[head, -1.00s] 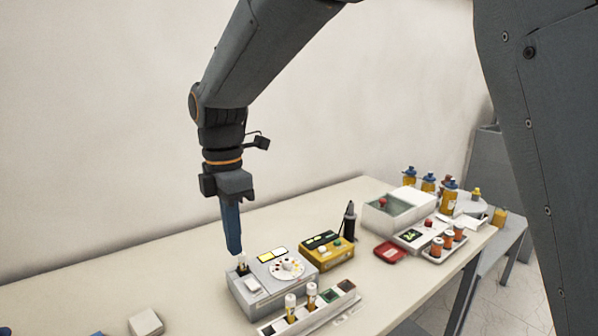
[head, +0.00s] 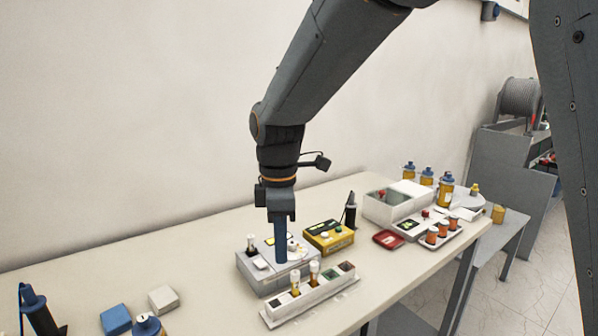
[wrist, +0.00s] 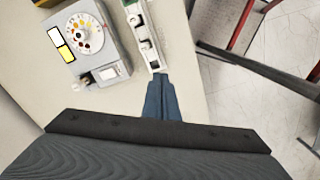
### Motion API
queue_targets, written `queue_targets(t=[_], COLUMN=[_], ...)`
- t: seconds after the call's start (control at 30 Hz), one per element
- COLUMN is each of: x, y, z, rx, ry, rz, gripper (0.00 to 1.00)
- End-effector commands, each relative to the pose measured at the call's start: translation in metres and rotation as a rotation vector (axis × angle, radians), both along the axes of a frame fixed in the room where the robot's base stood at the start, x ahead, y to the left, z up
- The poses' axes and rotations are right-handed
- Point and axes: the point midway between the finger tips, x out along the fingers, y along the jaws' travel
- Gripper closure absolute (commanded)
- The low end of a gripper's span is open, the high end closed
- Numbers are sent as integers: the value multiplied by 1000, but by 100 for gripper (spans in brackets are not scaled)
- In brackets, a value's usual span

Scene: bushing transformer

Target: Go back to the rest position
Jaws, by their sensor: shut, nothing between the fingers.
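My gripper (head: 281,258) points straight down over the table, its blue fingers together and holding nothing. In the head view it overlaps the grey device (head: 262,279) and hides part of its dial; I cannot tell the exact height above it. In the wrist view the shut fingers (wrist: 160,84) point at the end of the white rack (wrist: 147,40), near the table edge. The grey device with its round dial (wrist: 83,33) lies to their upper left there.
The rack (head: 308,300) holds small vials. A yellow device (head: 328,237), a black upright tool (head: 350,211), a red dish (head: 388,239) and a vial tray (head: 443,244) stand to the right. Blue and white blocks (head: 163,299) lie at left. Air above the table looks clear.

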Motion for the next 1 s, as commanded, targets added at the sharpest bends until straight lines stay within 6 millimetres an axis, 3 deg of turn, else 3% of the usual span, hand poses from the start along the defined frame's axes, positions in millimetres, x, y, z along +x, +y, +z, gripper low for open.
queue_targets(t=[0.27, 0.4, 0.53, 0.73, 1.0], x=[-13, -38, -66, -93, -97], y=[-93, -156, -198, -228, -231], z=[-42, -71, -93, -110, -112], rx=[21, 46, 71, 98, 106], ry=[-33, -59, -78, -94, -97], rz=[-564, -1000, -1347, -1647, -1697], gripper=[100, 100, 100, 100, 100])
